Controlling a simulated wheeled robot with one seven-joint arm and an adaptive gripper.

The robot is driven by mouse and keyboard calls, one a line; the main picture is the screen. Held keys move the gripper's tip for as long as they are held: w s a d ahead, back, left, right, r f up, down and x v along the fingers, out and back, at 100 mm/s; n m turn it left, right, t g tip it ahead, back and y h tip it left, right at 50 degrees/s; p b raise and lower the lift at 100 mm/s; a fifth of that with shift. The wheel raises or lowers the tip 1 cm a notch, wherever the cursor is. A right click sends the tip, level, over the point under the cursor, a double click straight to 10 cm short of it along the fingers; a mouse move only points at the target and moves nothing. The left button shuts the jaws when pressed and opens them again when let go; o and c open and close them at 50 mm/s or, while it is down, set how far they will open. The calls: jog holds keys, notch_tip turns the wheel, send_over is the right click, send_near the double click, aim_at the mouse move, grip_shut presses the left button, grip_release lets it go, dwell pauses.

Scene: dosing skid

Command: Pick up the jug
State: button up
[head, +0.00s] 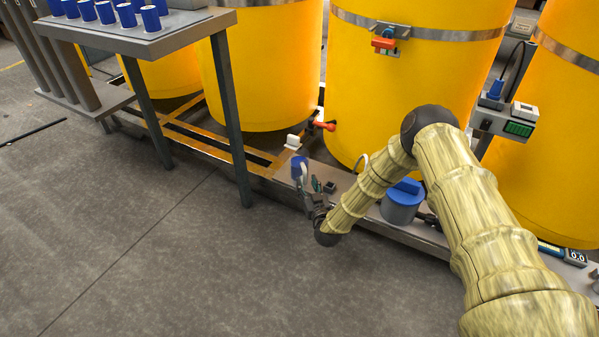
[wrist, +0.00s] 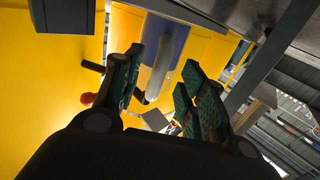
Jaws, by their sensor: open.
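The jug (head: 296,170) is blue with a pale handle and stands on the grey ledge of the skid, in front of the yellow tanks. In the wrist view, its blue body (wrist: 176,42) and pale curved handle show just beyond the fingertips. My gripper (head: 321,187) is low beside the jug, on its right in the head view. The gripper is open, with its green-padded fingers (wrist: 160,72) apart. The handle lies in line with the gap between them; I cannot tell whether either finger touches it. Nothing is held.
Large yellow tanks (head: 262,60) stand behind the ledge, with a red-handled valve (head: 323,125) above it. A blue-lidded grey unit (head: 402,203) is on the ledge right of my forearm. A steel table (head: 150,42) with blue cups stands at left. The floor in front is clear.

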aim_at(306, 182)
jog(key=w, duration=0.1)
jog(key=w+b, duration=0.2)
jog(key=shift+a+f, duration=0.25)
jog(key=shift+w+a+r, duration=0.1)
jog(key=shift+w+r, duration=0.1)
jog(key=shift+w, duration=0.35)
grip_shut()
